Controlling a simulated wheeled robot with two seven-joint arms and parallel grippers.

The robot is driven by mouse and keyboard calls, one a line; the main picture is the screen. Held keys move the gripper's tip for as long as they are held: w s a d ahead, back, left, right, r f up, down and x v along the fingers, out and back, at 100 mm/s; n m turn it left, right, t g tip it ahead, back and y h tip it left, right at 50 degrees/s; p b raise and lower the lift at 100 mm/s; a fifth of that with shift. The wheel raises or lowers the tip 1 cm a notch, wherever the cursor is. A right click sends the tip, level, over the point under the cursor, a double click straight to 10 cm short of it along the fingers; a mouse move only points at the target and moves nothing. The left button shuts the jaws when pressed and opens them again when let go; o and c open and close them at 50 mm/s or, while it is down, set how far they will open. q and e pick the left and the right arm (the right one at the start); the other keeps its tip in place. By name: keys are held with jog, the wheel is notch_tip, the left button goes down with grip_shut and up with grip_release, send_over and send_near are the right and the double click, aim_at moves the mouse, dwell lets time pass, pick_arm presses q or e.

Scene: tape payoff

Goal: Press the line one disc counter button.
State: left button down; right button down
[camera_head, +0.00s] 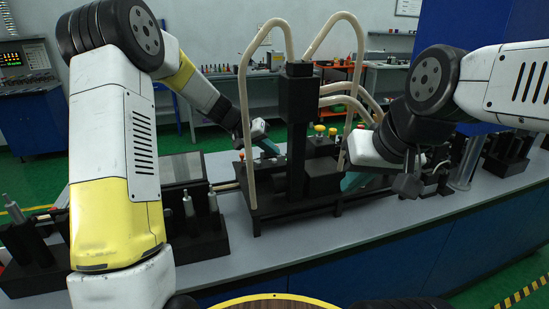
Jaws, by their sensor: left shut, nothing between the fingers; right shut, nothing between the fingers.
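A black machine (296,100) with pale curved hoses stands in the middle of the grey table. I cannot tell which button belongs to the line one disc counter. Neither gripper visibly touches a button.
The grey table (310,236) has bare room along its front edge. Black holders with metal tools stand at the left (200,232) and far right (507,152). A dark flat panel (180,170) stands behind the left holder. Workbenches and a control cabinet (30,100) are further back.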

pick_arm(q)
jog(key=shift+r, duration=0.15)
notch_tip(320, 180, up, 5)
jog(key=shift+f, duration=0.1)
dwell(0.6)
dwell(0.5)
